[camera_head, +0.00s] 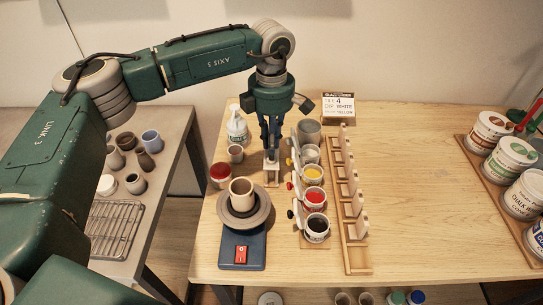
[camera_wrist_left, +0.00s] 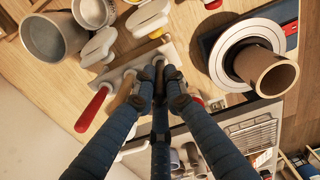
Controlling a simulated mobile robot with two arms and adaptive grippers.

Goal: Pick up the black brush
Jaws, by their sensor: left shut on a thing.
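My left gripper (camera_head: 271,157) points down at a small pale tool stand (camera_head: 272,182) behind the pottery wheel. In the left wrist view its fingers (camera_wrist_left: 159,72) are shut at the stand, around a thing they mostly hide. I cannot tell from its look whether this is the black brush. Beside the fingers, a red-handled tool (camera_wrist_left: 91,109) and a tan-handled tool (camera_wrist_left: 122,92) stick out of the stand. No black brush shows clearly elsewhere. My right gripper is out of view.
A brown cup (camera_head: 242,194) stands on the wheel (camera_head: 262,214), in front of the stand. Paint cups, including a black one (camera_head: 316,228), line up to the right. A white bottle (camera_head: 237,129) stands behind left. The table's (camera_head: 430,200) middle right is clear.

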